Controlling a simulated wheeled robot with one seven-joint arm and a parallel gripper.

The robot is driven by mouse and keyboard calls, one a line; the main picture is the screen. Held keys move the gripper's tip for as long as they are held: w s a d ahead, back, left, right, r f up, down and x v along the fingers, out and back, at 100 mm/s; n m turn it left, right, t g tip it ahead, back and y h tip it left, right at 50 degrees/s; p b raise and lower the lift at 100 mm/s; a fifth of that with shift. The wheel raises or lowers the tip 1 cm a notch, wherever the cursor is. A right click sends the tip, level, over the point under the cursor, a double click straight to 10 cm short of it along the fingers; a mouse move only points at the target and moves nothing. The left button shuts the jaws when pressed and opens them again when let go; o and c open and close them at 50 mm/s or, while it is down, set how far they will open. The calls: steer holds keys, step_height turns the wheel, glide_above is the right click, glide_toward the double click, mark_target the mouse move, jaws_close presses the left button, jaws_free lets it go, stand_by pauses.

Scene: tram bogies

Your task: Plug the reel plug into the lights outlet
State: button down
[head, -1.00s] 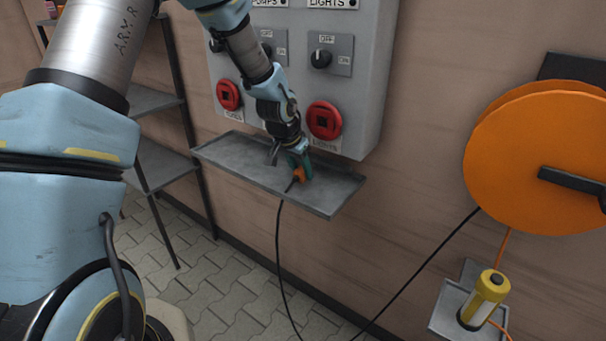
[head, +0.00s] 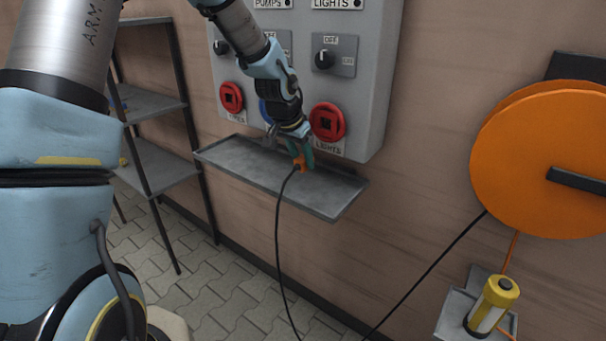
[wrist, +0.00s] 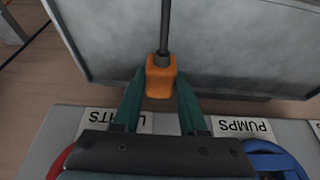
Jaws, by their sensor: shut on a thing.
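The orange reel plug (head: 299,164), with its black cable, is between the green fingers of my gripper (head: 302,156). The gripper is shut on it and holds it just above the grey tray. In the wrist view the plug (wrist: 160,78) sits between the fingertips (wrist: 160,88), its cable leading away from the gripper. The red lights outlet (head: 327,122), labelled LIGHTS below, is just up and right of my gripper, apart from the plug. A red edge (wrist: 57,163) shows at the lower left of the wrist view.
The blue pumps outlet (head: 265,111) is partly hidden behind my gripper; another red outlet (head: 231,97) is farther left. The wall tray (head: 235,160) runs below the grey cabinet (head: 378,75). An orange reel (head: 540,160) and yellow lamp (head: 493,303) are at right.

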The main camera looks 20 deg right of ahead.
steer(key=shift+a+b+v, duration=0.2)
steer(key=shift+b+v, duration=0.15)
steer(key=shift+v, duration=0.85)
steer(key=s+a, duration=0.4)
steer(key=a, duration=0.3)
steer(key=s+a, duration=0.5)
steer(key=a, duration=0.3)
steer(key=shift+a, duration=0.3)
